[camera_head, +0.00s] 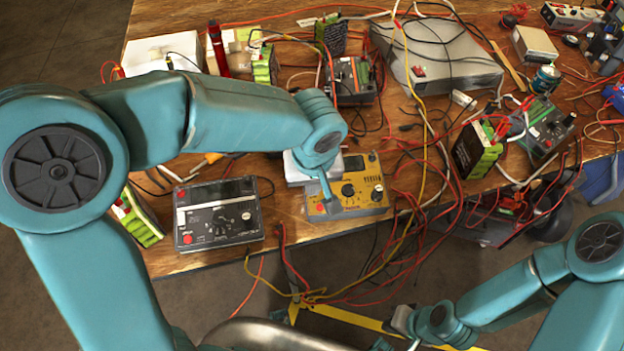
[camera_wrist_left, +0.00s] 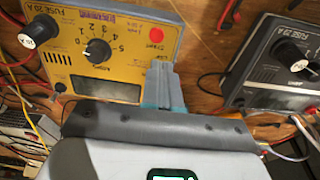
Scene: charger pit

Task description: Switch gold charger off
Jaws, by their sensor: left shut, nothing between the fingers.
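The gold charger (camera_head: 372,187) lies on the front edge of the wooden bench. In the left wrist view its yellow panel (camera_wrist_left: 128,28) shows a round black dial (camera_wrist_left: 98,51), a red button (camera_wrist_left: 156,35), a dark display and a fuse knob (camera_wrist_left: 38,31). My left gripper (camera_head: 331,207) is shut and empty. It points down over the charger's left part, and its tips (camera_wrist_left: 160,72) show just below the red button in the wrist view. I cannot tell whether they touch the panel.
A black charger (camera_head: 218,212) stands left of the gold one. Red and yellow cables (camera_head: 415,200) tangle to its right and hang over the edge. Green battery packs (camera_head: 480,150), other chargers and a grey box (camera_head: 440,60) crowd the bench.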

